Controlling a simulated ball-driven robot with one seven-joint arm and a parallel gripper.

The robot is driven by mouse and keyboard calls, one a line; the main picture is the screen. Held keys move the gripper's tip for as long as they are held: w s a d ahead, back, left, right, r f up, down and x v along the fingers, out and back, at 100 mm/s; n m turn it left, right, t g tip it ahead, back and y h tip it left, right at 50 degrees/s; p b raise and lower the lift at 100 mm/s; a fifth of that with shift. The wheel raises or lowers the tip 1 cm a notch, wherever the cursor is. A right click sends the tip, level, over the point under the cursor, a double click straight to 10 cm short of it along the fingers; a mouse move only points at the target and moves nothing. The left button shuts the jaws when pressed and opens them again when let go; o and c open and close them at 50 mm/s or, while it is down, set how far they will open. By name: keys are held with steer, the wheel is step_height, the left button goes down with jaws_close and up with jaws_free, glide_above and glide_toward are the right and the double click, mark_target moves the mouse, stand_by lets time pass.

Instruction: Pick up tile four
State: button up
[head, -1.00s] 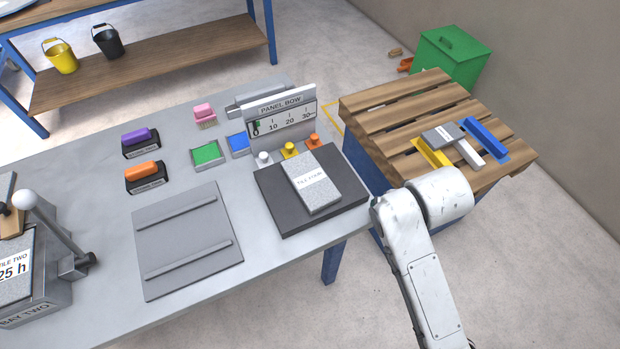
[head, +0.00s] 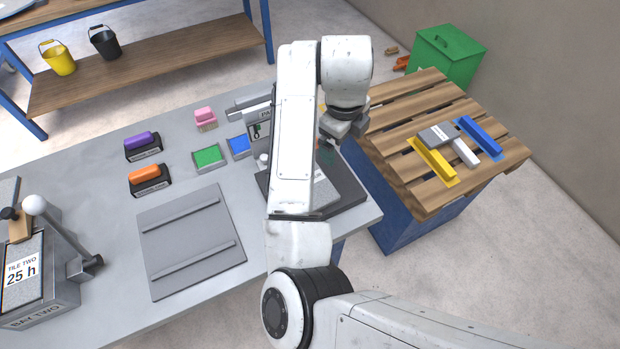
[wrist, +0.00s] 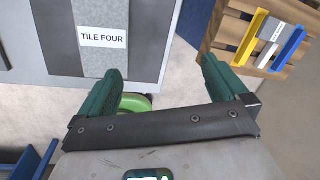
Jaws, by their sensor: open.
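Tile four, a speckled grey slab with a white label, lies on a dark plate (head: 352,187) at the right end of the bench. In the head view my arm covers much of it, and a pale part of tile four (head: 326,192) shows beside the arm. In the wrist view tile four (wrist: 95,62) is at the upper left, its "TILE FOUR" label readable. My gripper (wrist: 163,68) is open with green fingers and nothing visibly held. In the head view my gripper (head: 328,150) is above the plate's back part, apart from the tile as far as I can tell.
The panel bow gauge (head: 262,125) stands behind the plate, partly hidden by my arm. A wooden pallet (head: 400,180) to the right carries yellow, white and blue bars and a grey piece. A flat ribbed grey plate (head: 190,240) lies left. Brushes and colored pads stand farther back.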

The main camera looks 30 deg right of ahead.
mark_target(325, 194)
steer(key=a+m+g+y, duration=0.15)
steer(key=a+m, duration=0.25)
steer(key=a, duration=0.4)
steer(key=f, duration=0.3)
steer(key=f+p, duration=0.1)
steer(key=f, duration=0.2)
steer(key=f+p, duration=0.1)
steer(key=f, duration=0.3)
steer(key=shift+w+d, duration=0.2)
steer(key=shift+w, duration=0.15)
steer(key=c, duration=1.3)
